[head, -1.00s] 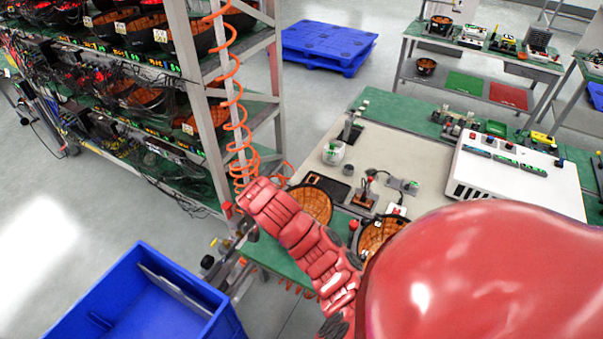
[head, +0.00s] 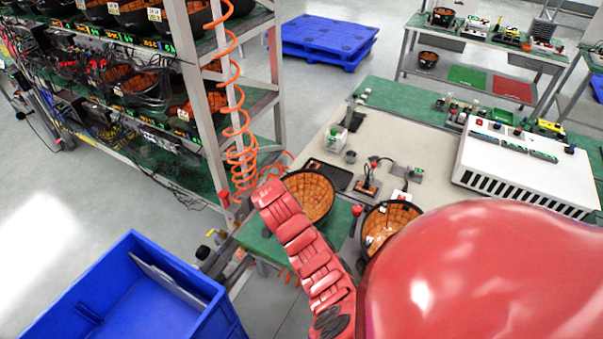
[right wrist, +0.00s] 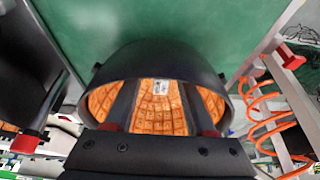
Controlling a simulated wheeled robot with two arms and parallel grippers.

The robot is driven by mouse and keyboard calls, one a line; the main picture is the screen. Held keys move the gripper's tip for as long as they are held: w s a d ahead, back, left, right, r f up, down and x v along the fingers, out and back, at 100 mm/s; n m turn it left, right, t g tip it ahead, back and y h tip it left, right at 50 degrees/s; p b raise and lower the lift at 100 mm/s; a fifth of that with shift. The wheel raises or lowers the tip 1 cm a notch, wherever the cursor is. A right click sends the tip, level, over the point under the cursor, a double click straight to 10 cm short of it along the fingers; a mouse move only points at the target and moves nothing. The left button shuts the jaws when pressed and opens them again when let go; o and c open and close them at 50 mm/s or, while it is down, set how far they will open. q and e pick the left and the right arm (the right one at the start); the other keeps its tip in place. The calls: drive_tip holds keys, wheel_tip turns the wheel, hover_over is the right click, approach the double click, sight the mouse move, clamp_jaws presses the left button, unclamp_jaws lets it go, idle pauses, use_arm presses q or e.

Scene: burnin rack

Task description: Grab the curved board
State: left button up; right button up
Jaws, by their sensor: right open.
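A curved board (head: 318,182), a dark bowl-like shell with an orange gridded inside, stands on the green table edge. My red segmented arm crosses in front of its lower left side. In the right wrist view the curved board (right wrist: 160,60) fills the middle, with a small white label on its orange inside. My right gripper (right wrist: 160,88) is open, its two dark fingers apart in front of the orange inside. I cannot tell whether they touch it. A second, similar board (head: 395,212) stands to the right, partly hidden by my red body. My left gripper is not in view.
An orange coiled hose (head: 238,120) hangs by the rack post (head: 200,110) at left. A blue bin (head: 200,318) stands at lower left. A small black tray (head: 327,174) and a white box (head: 525,165) are on the bench. The floor between bin and rack is clear.

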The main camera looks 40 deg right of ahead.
drive_tip(key=shift+p+x, duration=0.35)
drive_tip(key=shift+x, duration=1.1)
clamp_jaws()
